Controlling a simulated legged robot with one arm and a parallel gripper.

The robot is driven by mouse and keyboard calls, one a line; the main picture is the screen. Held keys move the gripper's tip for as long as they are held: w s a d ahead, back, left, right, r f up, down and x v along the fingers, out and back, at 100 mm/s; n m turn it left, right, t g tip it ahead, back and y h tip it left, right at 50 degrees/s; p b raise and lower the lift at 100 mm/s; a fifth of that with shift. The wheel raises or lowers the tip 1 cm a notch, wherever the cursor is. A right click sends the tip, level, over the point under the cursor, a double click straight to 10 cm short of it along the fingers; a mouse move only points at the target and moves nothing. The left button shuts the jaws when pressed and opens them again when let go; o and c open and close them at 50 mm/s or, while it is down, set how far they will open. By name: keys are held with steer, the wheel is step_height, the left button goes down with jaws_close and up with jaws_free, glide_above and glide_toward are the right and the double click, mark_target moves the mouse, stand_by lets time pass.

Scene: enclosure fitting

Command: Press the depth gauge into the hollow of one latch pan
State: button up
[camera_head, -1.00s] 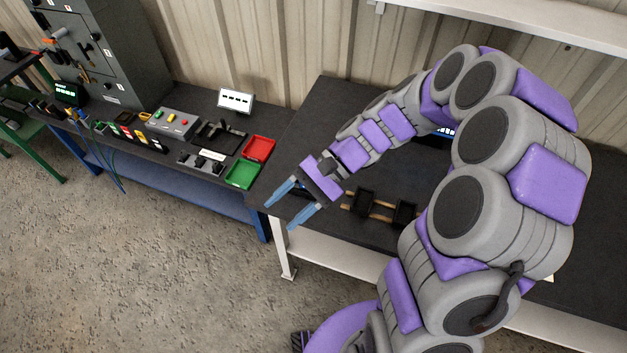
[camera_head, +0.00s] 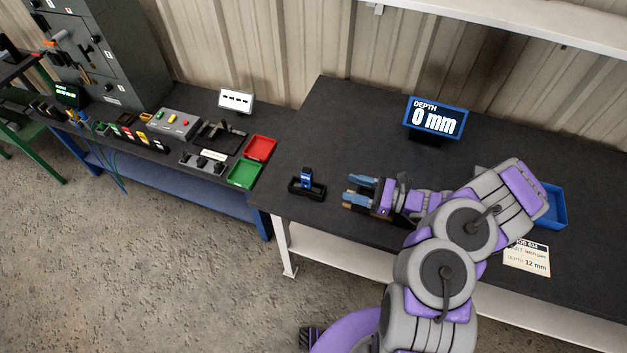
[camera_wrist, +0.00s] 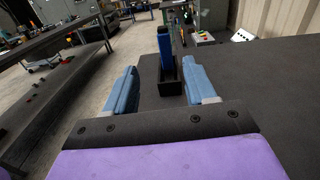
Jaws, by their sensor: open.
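The depth gauge (camera_head: 307,178) is blue and stands upright in a small black stand (camera_head: 307,190) near the left end of the dark workbench. My gripper (camera_head: 350,190) is open and empty, low over the bench just right of the stand, its fingers pointing at it. In the wrist view the gauge (camera_wrist: 166,48) and its stand (camera_wrist: 168,82) show ahead, between the lines of the two blue fingers, apart from them. The latch pans are not clearly visible; my gripper and arm cover that part of the bench.
A blue-framed display (camera_head: 436,118) at the back reads "DEPTH 0 mm". A job card (camera_head: 526,258) names a latch pan and 12 mm. A blue tray (camera_head: 552,207) is partly behind my arm. The bench between stand and display is clear. A second bench (camera_head: 215,190) stands left.

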mark_target(312, 176)
steer(key=shift+d+f, duration=0.25)
steer(key=shift+f, duration=0.1)
steer(key=shift+w+a, duration=0.1)
steer(key=shift+a, duration=0.15)
steer(key=b+x, duration=0.2)
steer(key=x, duration=0.8)
steer(key=shift+w+a+f, duration=0.1)
steer(key=shift+w+a, duration=0.1)
steer(key=shift+a, duration=0.1)
steer(key=shift+r+b+x, duration=0.1)
steer(key=shift+b+x, duration=0.2)
steer(key=shift+x, duration=1.25)
steer(key=shift+r+b+x, duration=0.15)
steer(key=shift+b+x, duration=0.1)
steer(key=shift+x, duration=1.35)
steer(key=shift+w, duration=0.15)
steer(key=shift+c, duration=0.3)
steer(key=shift+d, duration=0.1)
jaws_close()
